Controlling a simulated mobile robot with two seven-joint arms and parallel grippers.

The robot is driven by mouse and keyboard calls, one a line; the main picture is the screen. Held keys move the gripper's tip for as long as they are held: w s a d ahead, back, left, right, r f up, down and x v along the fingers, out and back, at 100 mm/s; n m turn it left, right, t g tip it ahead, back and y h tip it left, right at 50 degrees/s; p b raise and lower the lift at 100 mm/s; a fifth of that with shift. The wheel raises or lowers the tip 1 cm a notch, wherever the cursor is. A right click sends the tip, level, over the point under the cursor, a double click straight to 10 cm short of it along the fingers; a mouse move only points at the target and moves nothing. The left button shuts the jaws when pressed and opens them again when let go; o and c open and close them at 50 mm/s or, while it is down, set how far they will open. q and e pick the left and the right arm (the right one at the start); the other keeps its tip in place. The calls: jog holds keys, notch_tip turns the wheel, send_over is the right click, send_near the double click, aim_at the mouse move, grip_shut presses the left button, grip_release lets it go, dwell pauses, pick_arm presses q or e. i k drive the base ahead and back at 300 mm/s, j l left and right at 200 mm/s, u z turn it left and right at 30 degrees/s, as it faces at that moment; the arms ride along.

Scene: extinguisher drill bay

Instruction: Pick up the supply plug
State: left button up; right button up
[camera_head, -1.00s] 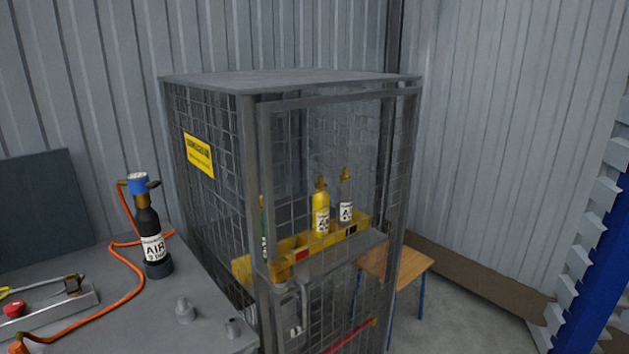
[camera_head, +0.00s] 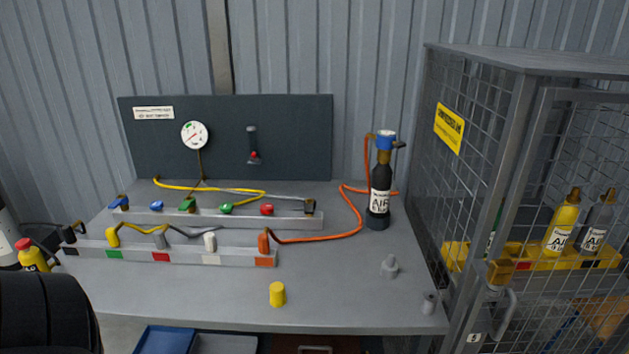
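No plug in view is legibly labelled as the supply plug. An orange plug (camera_head: 264,243) stands in the front rail (camera_head: 190,255) on the bench, at its orange-marked right end. An orange hose (camera_head: 340,236) runs from this plug to the black AIR bottle (camera_head: 380,195) with a blue top. A yellow plug (camera_head: 113,237), a grey plug (camera_head: 160,238) and a white plug (camera_head: 210,241) stand along the same rail. A black plug (camera_head: 69,235) is at its left end. Neither of my grippers is in view.
The back rail (camera_head: 215,217) carries coloured knobs below a dark gauge panel (camera_head: 290,130). A yellow cap (camera_head: 277,293) and two grey fittings (camera_head: 390,267) stand on the bench (camera_head: 190,298). A mesh cage (camera_head: 470,180) with bottles borders the bench on the right. The bench front is mostly clear.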

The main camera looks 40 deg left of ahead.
aim_at(262, 240)
jog(key=u, duration=1.65)
